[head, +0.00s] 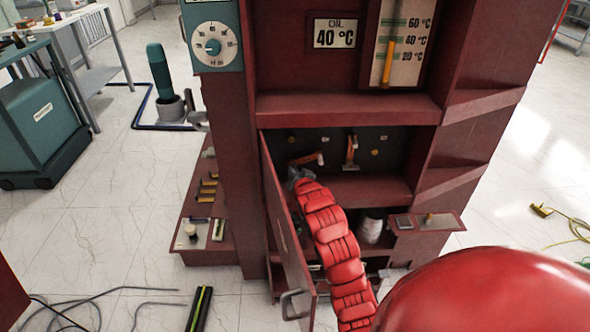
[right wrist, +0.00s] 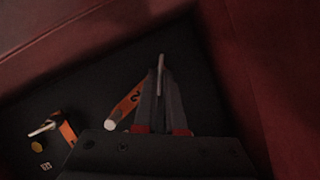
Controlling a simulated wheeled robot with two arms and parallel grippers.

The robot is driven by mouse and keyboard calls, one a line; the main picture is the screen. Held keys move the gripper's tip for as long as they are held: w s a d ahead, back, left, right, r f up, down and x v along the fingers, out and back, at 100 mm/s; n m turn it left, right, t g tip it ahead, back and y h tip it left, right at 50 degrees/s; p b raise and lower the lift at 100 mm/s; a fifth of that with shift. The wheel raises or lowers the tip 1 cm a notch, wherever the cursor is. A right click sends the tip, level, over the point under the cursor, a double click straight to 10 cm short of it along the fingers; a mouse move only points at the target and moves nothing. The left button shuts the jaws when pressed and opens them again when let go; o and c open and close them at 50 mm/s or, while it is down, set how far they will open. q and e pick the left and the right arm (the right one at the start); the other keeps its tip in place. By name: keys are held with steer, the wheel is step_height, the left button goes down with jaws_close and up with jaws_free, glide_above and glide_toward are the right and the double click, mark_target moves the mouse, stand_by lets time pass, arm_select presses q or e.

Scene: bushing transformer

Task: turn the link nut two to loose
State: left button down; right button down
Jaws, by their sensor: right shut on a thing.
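In the head view, my right arm reaches into the open dark compartment of the red transformer cabinet. My right gripper (head: 293,172) is at the left end of the left orange link (head: 304,159). The right wrist view shows the gripper (right wrist: 161,62) with its fingers closed on a thin pale part, which seems to be link nut two (right wrist: 161,60); the fingers hide most of it. The orange link marked 2 (right wrist: 130,101) runs from beside the fingers to a white round end (right wrist: 110,125). A second orange link (head: 351,150) is farther right. My left gripper is not in view.
The compartment door (head: 280,215) stands open, close beside my right arm. A red wall (right wrist: 260,70) is close to the gripper in the wrist view. A white cylindrical thing (head: 372,226) stands below the compartment. A ledge with yellow handles (head: 208,190) is left of the cabinet.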

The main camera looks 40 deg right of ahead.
steer(key=shift+w+a+r+n+g+h, duration=0.1)
steer(key=shift+n+g+h, duration=0.25)
steer(key=shift+n, duration=0.35)
steer(key=shift+w+a+r+n+g+h, duration=0.1)
steer(key=shift+n+g+h, duration=0.15)
steer(key=shift+n+h, duration=0.35)
steer(key=c, duration=1)
jaws_free()
steer(key=shift+d+f, duration=0.1)
steer(key=shift+f, duration=0.05)
